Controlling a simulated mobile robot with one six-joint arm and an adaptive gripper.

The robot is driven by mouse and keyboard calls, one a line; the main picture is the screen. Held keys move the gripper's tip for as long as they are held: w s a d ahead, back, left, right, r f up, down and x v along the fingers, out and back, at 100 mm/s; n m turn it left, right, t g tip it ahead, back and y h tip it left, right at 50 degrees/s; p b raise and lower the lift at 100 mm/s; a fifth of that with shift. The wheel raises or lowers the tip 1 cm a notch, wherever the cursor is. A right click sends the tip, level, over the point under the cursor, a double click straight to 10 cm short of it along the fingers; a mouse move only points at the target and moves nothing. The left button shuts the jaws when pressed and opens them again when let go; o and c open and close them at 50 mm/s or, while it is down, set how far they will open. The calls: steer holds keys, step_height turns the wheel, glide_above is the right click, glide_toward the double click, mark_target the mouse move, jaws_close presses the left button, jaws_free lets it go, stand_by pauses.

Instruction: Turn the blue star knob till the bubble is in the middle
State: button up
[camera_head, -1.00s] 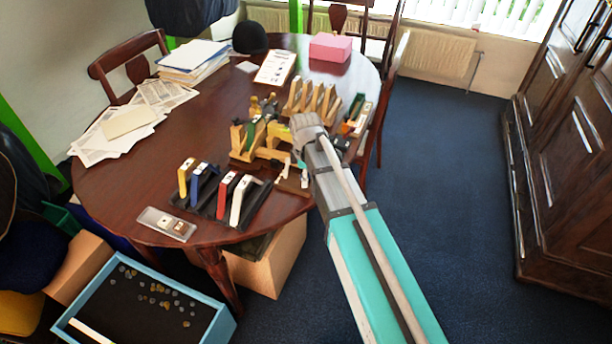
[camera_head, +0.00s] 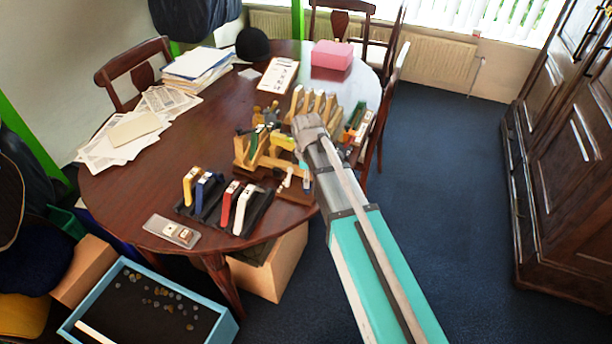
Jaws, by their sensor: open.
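The wooden fixture (camera_head: 246,152) stands on the right part of the round table, with yellow-toned parts and small clamps. My arm reaches over the table from the lower right, and its grey wrist (camera_head: 310,128) is beside the fixture. My gripper (camera_head: 301,166) is open, small in view and mostly hidden near the fixture's right side. I cannot make out its fingers or see it touching anything. The bubble is too small to see.
A black rack (camera_head: 258,212) with coloured handles stands at the table's front. Wooden uprights (camera_head: 318,103) stand behind the fixture. Papers (camera_head: 120,135), a pink box (camera_head: 332,55) and a black cap (camera_head: 252,43) lie farther off. A blue-rimmed tray (camera_head: 212,329) is below left. Floor on the right is clear.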

step_height(320, 180, up, 10)
steer(key=p, duration=0.9)
steer(key=shift+f+b, duration=0.15)
steer(key=shift+b, duration=0.15)
step_height(320, 180, down, 13)
steer(key=b, duration=1.3)
steer(key=shift+f, duration=0.2)
